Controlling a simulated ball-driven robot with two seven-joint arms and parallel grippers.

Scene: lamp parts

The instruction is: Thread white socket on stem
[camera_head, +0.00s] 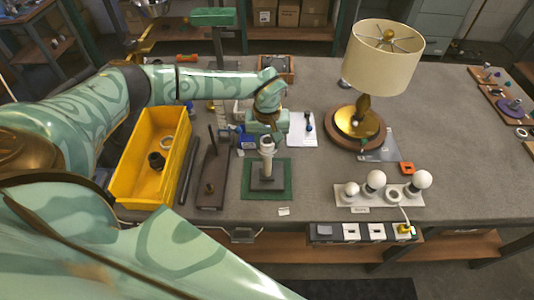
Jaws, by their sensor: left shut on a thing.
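A short pale stem stands upright on a dark square base (267,178) on a green mat (251,190) near the middle of the table's front. The white socket (267,144) is at the top of the stem, upright and in line with it. My left gripper (267,137) comes down from above and is shut on the socket. The picture is too small to tell whether the threads are engaged, and the gripper hides part of the socket. My right gripper is not in view.
A yellow bin (128,178) and a dark stand with an upright rod (212,180) stand left of the mat. White bulbs (375,180) sit on a plate at the right. The table between mat and bulbs is clear.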

